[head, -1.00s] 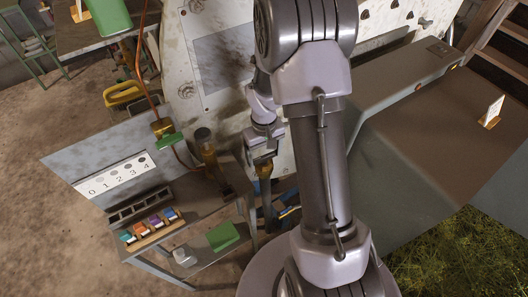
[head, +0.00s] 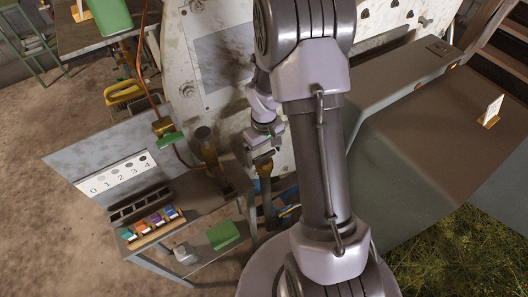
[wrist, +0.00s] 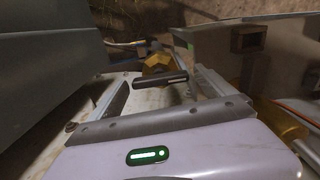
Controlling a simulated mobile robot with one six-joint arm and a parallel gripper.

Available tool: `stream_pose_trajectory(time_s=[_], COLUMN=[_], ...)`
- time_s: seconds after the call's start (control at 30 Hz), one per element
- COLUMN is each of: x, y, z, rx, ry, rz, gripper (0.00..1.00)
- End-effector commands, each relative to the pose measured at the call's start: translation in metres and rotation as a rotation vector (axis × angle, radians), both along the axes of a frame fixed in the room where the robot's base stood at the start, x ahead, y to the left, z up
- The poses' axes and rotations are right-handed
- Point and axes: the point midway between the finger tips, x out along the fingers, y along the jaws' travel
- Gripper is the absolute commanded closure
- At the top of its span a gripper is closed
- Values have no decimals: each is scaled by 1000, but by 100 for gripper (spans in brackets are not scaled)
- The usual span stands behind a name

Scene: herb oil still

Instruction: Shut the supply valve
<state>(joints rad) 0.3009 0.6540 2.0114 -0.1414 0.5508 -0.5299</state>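My gripper (head: 262,160) is low beside the big pale panel, left of my arm's column in the head view. In the wrist view its two fingers (wrist: 163,90) are apart. A dark bar-shaped handle (wrist: 160,93) shows between them, with a brass-coloured valve body (wrist: 157,62) just beyond it. I cannot tell whether either finger touches the handle. In the head view my gripper largely hides this valve. Another brass fitting with a green lever (head: 172,138) sits on the copper line further left. No label shows which one is the supply valve.
A small grey bench (head: 205,255) holds a green block (head: 223,235) and a rack of coloured pieces (head: 152,228). A board numbered 0 to 4 (head: 118,176) stands behind. A large grey casing (head: 415,150) fills the right.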

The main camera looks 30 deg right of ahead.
Motion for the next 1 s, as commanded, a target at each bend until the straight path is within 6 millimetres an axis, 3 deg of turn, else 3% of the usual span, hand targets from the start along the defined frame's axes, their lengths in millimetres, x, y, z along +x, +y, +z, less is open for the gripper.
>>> stream_pose_trajectory(time_s=[0.37,0.47,0.8,1.0], x=[0,1,1,0], y=[0,0,0,0], z=[6,26,136,169], rx=[0,-1,-1,1], ry=[-1,-2,-3,0], rz=[-2,-1,-2,-3], gripper=[1,1,1,1])
